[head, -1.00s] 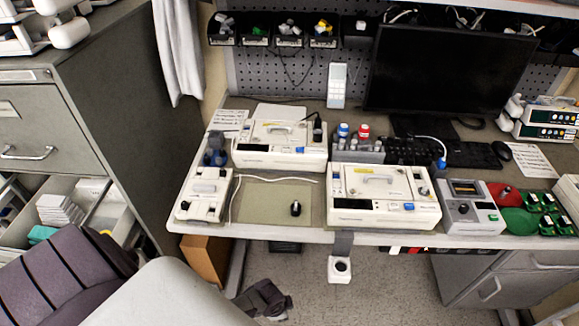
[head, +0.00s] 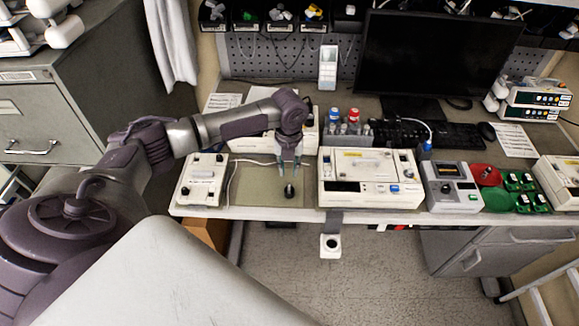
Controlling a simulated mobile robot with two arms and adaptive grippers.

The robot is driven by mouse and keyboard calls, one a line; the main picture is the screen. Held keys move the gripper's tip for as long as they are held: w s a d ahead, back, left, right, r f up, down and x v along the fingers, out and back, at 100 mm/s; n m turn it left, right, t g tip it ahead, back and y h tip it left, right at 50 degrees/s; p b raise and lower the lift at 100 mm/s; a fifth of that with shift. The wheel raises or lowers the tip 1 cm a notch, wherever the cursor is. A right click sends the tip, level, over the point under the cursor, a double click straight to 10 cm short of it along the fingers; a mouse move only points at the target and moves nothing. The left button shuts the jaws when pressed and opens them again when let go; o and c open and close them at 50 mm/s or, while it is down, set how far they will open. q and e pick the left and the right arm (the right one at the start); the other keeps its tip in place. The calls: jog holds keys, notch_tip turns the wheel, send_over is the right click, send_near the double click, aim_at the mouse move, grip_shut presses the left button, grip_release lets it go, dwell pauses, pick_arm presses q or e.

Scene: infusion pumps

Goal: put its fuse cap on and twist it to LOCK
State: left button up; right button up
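A small black fuse cap (head: 290,191) stands on the greenish mat (head: 250,193) on the bench. My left gripper (head: 289,172) points down just above the cap. Its two fingers look parted, with the cap below their tips; touching or not is too small to tell. A white infusion pump (head: 368,165) sits to the right of the mat. A second pump (head: 245,147) stands behind the mat, partly hidden by my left arm. Which pump the cap belongs to is not clear. My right gripper is out of view.
A white unit with knobs (head: 202,180) lies left of the mat, with a white cable between them. A grey tester (head: 452,186), a red dish (head: 487,175) and green parts are on the right. Bottles in a rack (head: 345,128) stand behind the pump.

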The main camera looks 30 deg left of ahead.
aim_at(290, 187)
pick_arm(q)
jog(key=shift+f+b, duration=0.65)
jog(key=shift+f, duration=0.05)
notch_tip(290, 187, down, 3)
jog(key=b, duration=0.3)
jog(key=shift+f, duration=0.15)
jog(key=shift+f+b, duration=0.5)
jog(key=shift+f, duration=0.9)
grip_shut()
jog(key=shift+d, duration=0.1)
